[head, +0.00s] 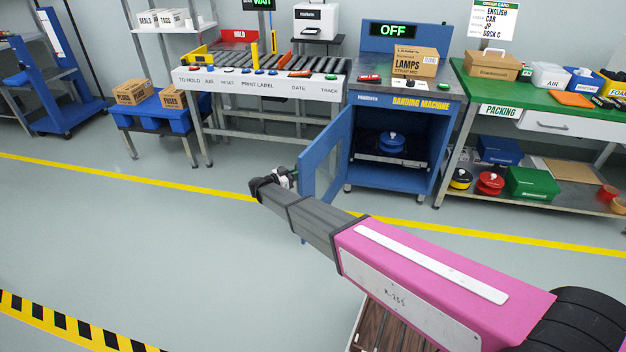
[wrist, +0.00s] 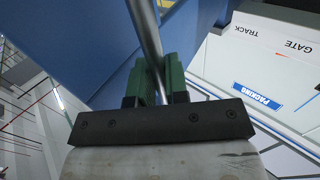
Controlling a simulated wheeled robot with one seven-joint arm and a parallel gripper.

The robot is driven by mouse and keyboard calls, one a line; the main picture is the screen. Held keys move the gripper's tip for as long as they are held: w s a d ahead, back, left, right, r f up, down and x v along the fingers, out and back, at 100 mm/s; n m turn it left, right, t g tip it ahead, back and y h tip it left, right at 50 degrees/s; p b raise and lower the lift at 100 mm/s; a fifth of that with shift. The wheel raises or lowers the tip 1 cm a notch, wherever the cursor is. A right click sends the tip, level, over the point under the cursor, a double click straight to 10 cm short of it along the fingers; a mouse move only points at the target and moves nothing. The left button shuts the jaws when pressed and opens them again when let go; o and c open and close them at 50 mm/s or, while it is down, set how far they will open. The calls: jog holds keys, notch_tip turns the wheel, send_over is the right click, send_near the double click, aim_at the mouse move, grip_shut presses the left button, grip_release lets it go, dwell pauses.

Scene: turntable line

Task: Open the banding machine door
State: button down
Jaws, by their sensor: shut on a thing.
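The blue banding machine (head: 436,125) stands at the back, right of centre. Its blue door (head: 342,133) stands swung wide open on the left side, with a pane in it, and the dark interior shows. My gripper (head: 285,178) is at the door's free edge, partly hidden behind my arm. In the wrist view, my gripper's green fingers (wrist: 159,82) are shut on the metal door handle (wrist: 146,28), a slanting round bar. A blue panel (wrist: 65,40), which looks like the door, fills the upper left there.
A blue reel (head: 391,142) sits inside the machine. A LAMPS box (head: 415,62) and an OFF display (head: 393,31) are on top. The roller line (head: 265,84) is left, the packing bench (head: 545,97) right. Open floor (head: 150,235) lies left of my arm.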

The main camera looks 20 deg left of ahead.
jog(key=shift+m+g+h, duration=0.6)
jog(key=shift+h, duration=0.2)
jog(key=shift+w+a, duration=0.2)
jog(key=shift+a, duration=0.65)
jog(key=shift+w+a, duration=0.2)
jog(key=shift+a, duration=0.7)
jog(key=shift+w+a, duration=0.2)
jog(key=shift+a, duration=0.65)
jog(key=c, duration=1.1)
grip_release()
jog(key=shift+c, duration=0.2)
jog(key=v, duration=1)
jog(key=shift+s+a, duration=0.25)
